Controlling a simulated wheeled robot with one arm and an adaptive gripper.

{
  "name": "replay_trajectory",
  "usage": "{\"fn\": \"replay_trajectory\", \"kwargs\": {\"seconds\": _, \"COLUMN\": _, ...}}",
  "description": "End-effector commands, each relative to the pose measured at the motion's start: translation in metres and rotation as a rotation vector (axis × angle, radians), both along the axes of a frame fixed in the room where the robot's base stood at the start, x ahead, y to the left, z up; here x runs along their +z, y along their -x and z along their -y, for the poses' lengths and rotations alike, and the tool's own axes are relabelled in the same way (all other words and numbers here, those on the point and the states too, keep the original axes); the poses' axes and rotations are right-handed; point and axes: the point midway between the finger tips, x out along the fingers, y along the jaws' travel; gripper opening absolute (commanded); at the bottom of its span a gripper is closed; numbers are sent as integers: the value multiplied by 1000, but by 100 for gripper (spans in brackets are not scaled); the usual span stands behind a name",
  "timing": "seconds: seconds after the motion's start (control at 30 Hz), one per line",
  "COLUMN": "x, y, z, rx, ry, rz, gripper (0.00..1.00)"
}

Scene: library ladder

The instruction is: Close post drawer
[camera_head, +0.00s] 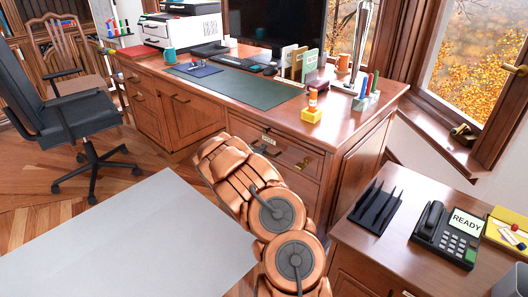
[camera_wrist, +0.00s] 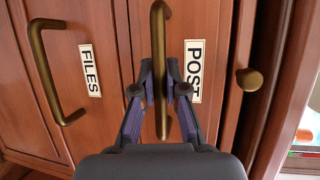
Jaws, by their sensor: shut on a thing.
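The post drawer (camera_wrist: 212,60) has a brown wooden front with a white "POST" label (camera_wrist: 193,72) and a vertical-looking brass bar handle (camera_wrist: 158,25) in the wrist view. My gripper (camera_wrist: 160,92) has its fingers on both sides of this handle and is shut on it. In the head view my copper-coloured arm reaches to the front of the wooden desk (camera_head: 355,165) and hides part of the drawers and my fingertips. I cannot tell how far the post drawer stands out.
A drawer labelled "FILES" (camera_wrist: 75,100) with its own brass handle (camera_wrist: 38,60) lies left of it in the wrist view. A brass knob (camera_wrist: 249,80) is to the right. An office chair (camera_head: 75,110) stands left; a side cabinet with a phone (camera_head: 447,235) stands right.

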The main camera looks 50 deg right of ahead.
Motion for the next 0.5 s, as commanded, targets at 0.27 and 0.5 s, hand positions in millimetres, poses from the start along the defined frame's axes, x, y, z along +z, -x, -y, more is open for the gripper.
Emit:
{"fn": "replay_trajectory", "kwargs": {"seconds": 0.27, "x": 3, "y": 0, "z": 1, "rx": -2, "ry": 4, "rz": 4, "gripper": 38}}
{"fn": "replay_trajectory", "kwargs": {"seconds": 0.5, "x": 2, "y": -1, "z": 0, "rx": 0, "ry": 2, "rz": 3, "gripper": 38}}
